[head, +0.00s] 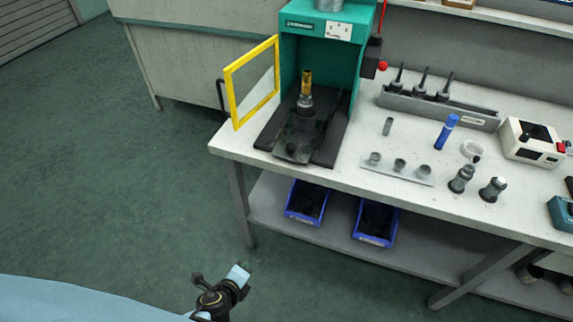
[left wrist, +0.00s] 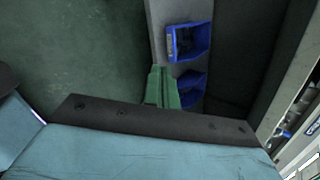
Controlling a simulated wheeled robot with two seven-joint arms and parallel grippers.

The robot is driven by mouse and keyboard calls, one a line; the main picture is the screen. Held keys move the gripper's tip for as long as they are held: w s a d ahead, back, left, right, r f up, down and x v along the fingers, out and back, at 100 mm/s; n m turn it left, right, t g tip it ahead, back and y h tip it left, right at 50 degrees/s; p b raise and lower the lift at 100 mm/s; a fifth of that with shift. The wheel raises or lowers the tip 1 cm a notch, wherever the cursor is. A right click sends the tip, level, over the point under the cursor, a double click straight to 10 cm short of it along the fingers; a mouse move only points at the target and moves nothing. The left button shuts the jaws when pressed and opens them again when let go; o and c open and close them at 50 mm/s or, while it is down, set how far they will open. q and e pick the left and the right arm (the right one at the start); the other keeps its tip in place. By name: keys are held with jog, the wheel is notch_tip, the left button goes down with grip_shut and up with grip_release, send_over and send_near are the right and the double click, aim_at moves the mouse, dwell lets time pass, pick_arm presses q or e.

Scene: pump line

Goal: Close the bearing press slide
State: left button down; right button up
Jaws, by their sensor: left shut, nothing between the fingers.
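The bearing press (head: 318,60) is a teal housing at the back left of the bench in the head view. Its yellow-framed door (head: 232,98) stands swung open to the left. The dark slide (head: 296,147) sticks out of the housing toward the bench's front edge, between black rails. A dark fixture with a brass-coloured upright part (head: 306,84) stands on it. My left gripper (head: 245,268) is shut and empty, low in front of the bench and well apart from the slide. The left wrist view shows neither press nor slide. My right gripper is not in view.
Blue bins (head: 307,203) (head: 375,222) sit on the lower shelf; they also show in the left wrist view (left wrist: 189,42). A tool rack (head: 438,107), a blue cylinder (head: 446,132), small parts and a white device (head: 533,143) stand right of the press. Floor before the bench is clear.

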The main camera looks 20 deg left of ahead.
pick_arm(q)
jog(key=w+d+r+m+t+b, duration=0.15)
jog(key=w+r+m+t, duration=0.25)
jog(key=w+r+m, duration=0.45)
jog(key=m+t+h, duration=0.1)
jog(key=m+t, duration=0.3)
jog(key=m, duration=0.2)
send_near(289, 152)
jog(key=w+b, duration=0.1)
jog(key=w, duration=0.4)
jog(key=shift+w+d+r, duration=0.1)
jog(key=shift+w+d, duration=0.05)
jog(key=shift+w, duration=0.75)
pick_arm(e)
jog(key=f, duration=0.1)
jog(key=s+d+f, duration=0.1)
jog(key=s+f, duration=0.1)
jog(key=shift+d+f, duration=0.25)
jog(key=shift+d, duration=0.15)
